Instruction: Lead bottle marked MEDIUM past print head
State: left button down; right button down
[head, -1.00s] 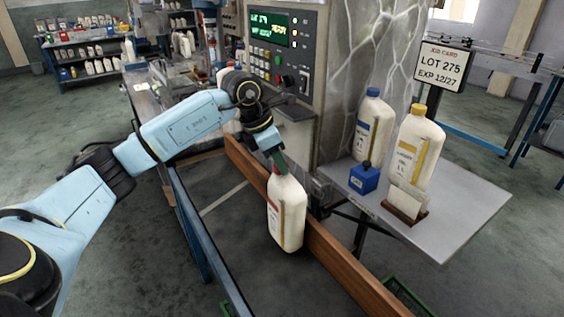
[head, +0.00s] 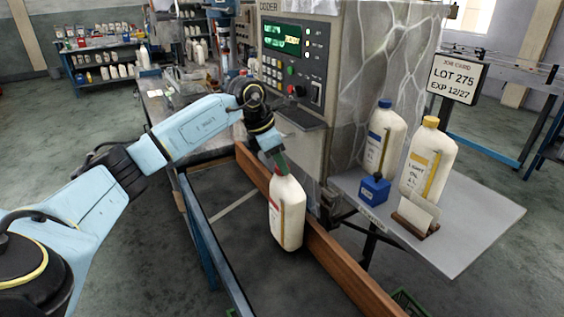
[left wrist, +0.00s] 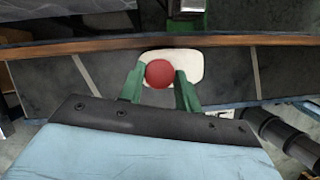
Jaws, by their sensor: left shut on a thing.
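My left gripper (head: 277,163) is shut on the neck of a cream bottle with a red cap (head: 286,212). The bottle is upright over the dark conveyor, beside the wooden rail; I cannot tell if its base touches the belt. In the left wrist view the green fingers (left wrist: 162,88) sit on both sides of the red cap (left wrist: 160,73). The label is too small to read. The coder cabinet (head: 300,60) stands behind the rail, with a lit green display. The print head is not clearly seen. My right gripper is not in view.
The wooden rail (head: 335,265) runs along the conveyor. A grey side table (head: 470,225) at right holds a blue-capped bottle (head: 382,140), a yellow-capped LIGHT OIL bottle (head: 428,160), a blue stamp block (head: 374,190) and a card holder (head: 415,217). A job card (head: 457,78) reads LOT 275.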

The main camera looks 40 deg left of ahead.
pick_arm(q)
jog(key=shift+w+a+r, duration=0.1)
jog(key=shift+r, duration=0.05)
jog(key=shift+w+a+p, duration=0.1)
jog(key=shift+w+a, duration=0.15)
jog(key=shift+a, duration=0.4)
jog(key=shift+w+a+p, duration=0.15)
jog(key=shift+w+a, duration=0.05)
jog(key=shift+a, duration=0.4)
jog(key=shift+w+a+p, duration=0.1)
jog(key=shift+w+a, duration=0.15)
jog(key=shift+a, duration=0.4)
jog(key=s+a+r+p, duration=0.2)
jog(key=s+r, duration=0.4)
jog(key=shift+s+a+p, duration=0.25)
jog(key=shift+s+p, duration=0.05)
jog(key=shift+p, duration=0.05)
jog(key=shift+r, duration=0.1)
